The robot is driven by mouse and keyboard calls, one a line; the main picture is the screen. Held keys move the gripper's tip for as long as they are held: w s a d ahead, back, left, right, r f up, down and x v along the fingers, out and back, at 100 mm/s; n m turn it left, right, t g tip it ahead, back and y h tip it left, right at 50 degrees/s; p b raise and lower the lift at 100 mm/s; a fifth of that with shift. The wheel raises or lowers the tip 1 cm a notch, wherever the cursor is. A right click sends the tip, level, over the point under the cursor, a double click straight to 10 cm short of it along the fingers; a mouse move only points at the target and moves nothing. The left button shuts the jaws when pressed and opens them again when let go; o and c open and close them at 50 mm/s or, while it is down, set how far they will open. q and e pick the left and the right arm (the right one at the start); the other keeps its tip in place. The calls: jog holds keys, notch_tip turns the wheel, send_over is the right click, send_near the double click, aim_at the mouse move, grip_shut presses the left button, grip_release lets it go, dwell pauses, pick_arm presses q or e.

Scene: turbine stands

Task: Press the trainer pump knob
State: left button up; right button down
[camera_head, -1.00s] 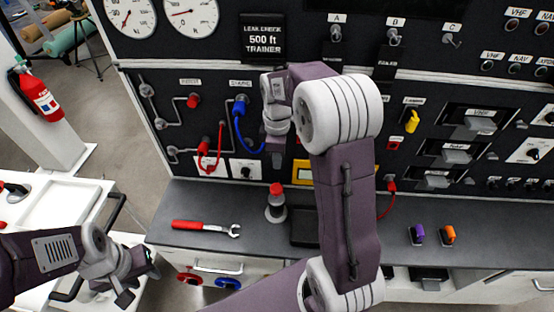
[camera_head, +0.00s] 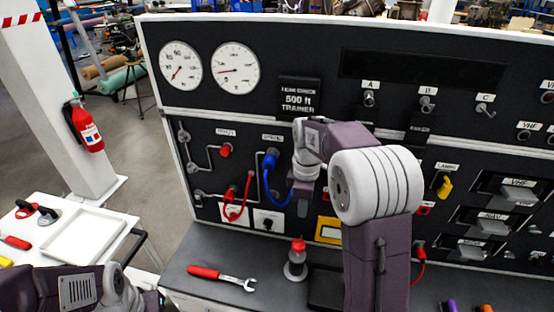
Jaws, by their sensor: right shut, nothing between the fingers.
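The trainer panel stands upright in front of me, with the 500 ft trainer sign (camera_head: 299,95) at its upper middle. A small black knob on a white plate (camera_head: 268,220) sits low on the panel; I cannot tell whether this is the pump knob. A red-capped round piece (camera_head: 297,262) stands on the bench below. My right gripper (camera_head: 303,203) is shut and empty, in front of the panel, right of the black knob and above the red cap. Contact with the panel cannot be judged. My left gripper (camera_head: 152,300) is at the bottom left, mostly cut off.
A red-handled wrench (camera_head: 221,277) lies on the bench (camera_head: 225,248). Blue (camera_head: 268,182) and red (camera_head: 238,207) hoses loop from the panel left of my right gripper. A yellow-framed display (camera_head: 328,231) is to its right. A white tray (camera_head: 88,238) is on the left table.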

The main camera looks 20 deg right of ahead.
aim_at(299, 244)
notch_tip(299, 244, down, 14)
jog(key=shift+f, duration=0.1)
dwell(0.5)
notch_tip(299, 244, down, 4)
jog(key=shift+s+r+b, duration=0.1)
jog(key=shift+r+b, duration=0.05)
jog(key=shift+b, duration=0.9)
jog(key=shift+s+a+r, duration=0.1)
jog(key=shift+s+r, duration=0.05)
jog(key=shift+s, duration=0.05)
